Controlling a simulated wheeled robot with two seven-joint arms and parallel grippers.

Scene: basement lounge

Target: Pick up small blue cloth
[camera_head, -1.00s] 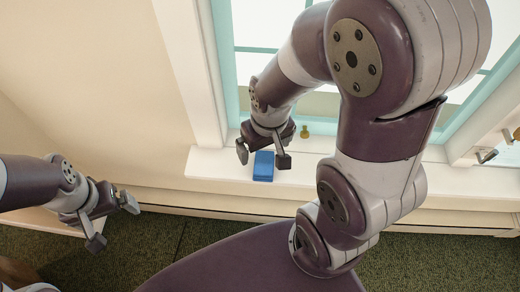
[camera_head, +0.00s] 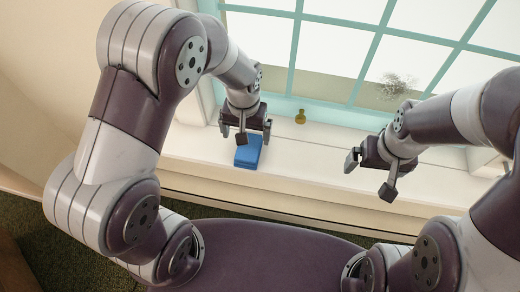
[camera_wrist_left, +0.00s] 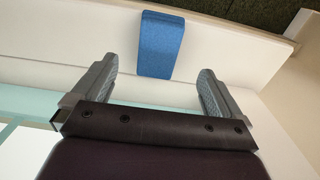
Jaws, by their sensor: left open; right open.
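The small blue cloth (camera_head: 248,156) looks like a compact rectangular block lying on the cream window sill. My left gripper (camera_head: 245,131) is open above it and overlaps its upper part in the head view. In the left wrist view, the cloth (camera_wrist_left: 162,42) lies ahead between the two open fingers (camera_wrist_left: 158,68), with sill visible on both sides, and nothing is gripped. Its exact height gap to the fingers cannot be told. My right gripper (camera_head: 369,176) is open and empty over the sill, to the right of the cloth.
A teal-framed window (camera_head: 300,60) rises behind. The sill (camera_head: 310,165) is clear between the grippers. Dark green carpet (camera_head: 45,235) lies below.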

